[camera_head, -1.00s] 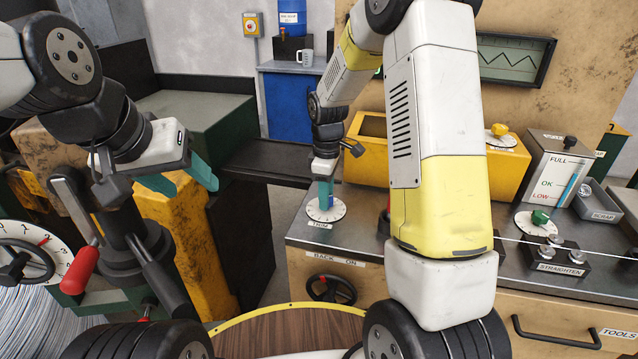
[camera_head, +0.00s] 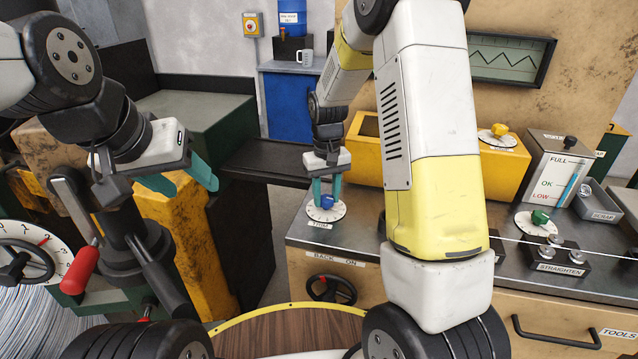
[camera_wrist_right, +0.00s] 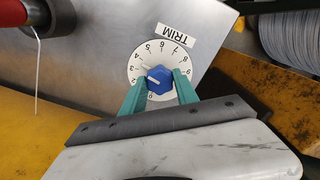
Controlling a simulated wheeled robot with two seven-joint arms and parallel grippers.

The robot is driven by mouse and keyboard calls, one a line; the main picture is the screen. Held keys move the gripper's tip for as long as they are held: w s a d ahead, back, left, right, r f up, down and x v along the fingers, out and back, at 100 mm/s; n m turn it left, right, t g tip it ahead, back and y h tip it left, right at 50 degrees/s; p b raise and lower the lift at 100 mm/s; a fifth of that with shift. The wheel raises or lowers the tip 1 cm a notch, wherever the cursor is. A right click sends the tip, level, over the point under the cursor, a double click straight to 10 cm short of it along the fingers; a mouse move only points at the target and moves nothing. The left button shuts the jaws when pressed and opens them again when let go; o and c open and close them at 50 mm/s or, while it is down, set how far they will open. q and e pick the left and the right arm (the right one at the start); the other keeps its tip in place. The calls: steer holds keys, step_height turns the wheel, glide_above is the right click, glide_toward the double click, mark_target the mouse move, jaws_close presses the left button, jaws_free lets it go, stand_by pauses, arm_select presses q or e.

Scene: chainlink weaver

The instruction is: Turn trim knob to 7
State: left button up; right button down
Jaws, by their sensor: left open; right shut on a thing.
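The blue trim knob (camera_head: 327,202) sits on a white round dial (camera_head: 312,213) labelled TRIM, at the left end of the metal bench top. My right gripper (camera_head: 327,193) points down at it, with one teal finger on each side. In the right wrist view the fingers are shut on the blue knob (camera_wrist_right: 159,79), and the dial's numbers (camera_wrist_right: 138,57) show around it. My left gripper (camera_head: 194,190) is open and empty, well left of the bench.
A red-handled lever (camera_head: 80,270) and a numbered dial (camera_head: 62,250) stand near my left arm. A yellow box (camera_head: 370,160), a green knob (camera_head: 540,217) and the STRAIGHTEN rollers (camera_head: 553,256) are farther right on the bench. A black handwheel (camera_head: 331,289) is below the dial.

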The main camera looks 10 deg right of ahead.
steer(key=m, duration=0.4)
steer(key=shift+w+m, duration=0.1)
steer(key=shift+m, duration=0.2)
steer(key=m, duration=0.4)
steer(key=shift+r+m, duration=0.1)
steer(key=shift+m, duration=0.2)
steer(key=m, duration=0.4)
steer(key=shift+m, duration=2.1)
steer(key=c, duration=0.9)
jaws_free()
